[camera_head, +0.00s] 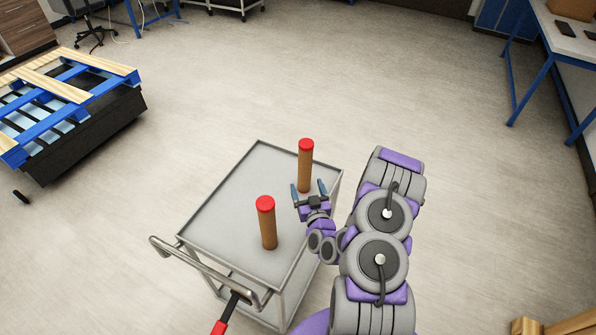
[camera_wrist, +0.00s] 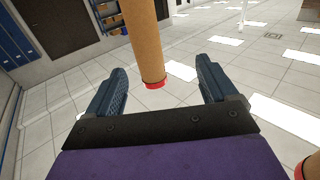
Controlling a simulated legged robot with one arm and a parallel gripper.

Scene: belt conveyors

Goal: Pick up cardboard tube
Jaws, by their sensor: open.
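Two brown cardboard tubes with red end caps stand upright on a grey metal cart (camera_head: 222,205) in the head view. The farther tube (camera_head: 305,170) is near the cart's far right corner, and the nearer tube (camera_head: 268,232) is closer to the handle. My gripper (camera_head: 308,188) is open, close to the farther tube. In the wrist view, a tube (camera_wrist: 146,40) with a red cap appears in the gap between my open fingers (camera_wrist: 160,70), apart from both. How deep it lies between them is unclear. A red cap (camera_wrist: 313,167) shows at the lower right edge.
The cart has a raised rim and a bar handle (camera_head: 205,270) at the near left. A blue and wooden pallet (camera_head: 70,85) rests on a black base at the left. A blue-legged table (camera_head: 570,40) stands at the right. Open floor surrounds the cart.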

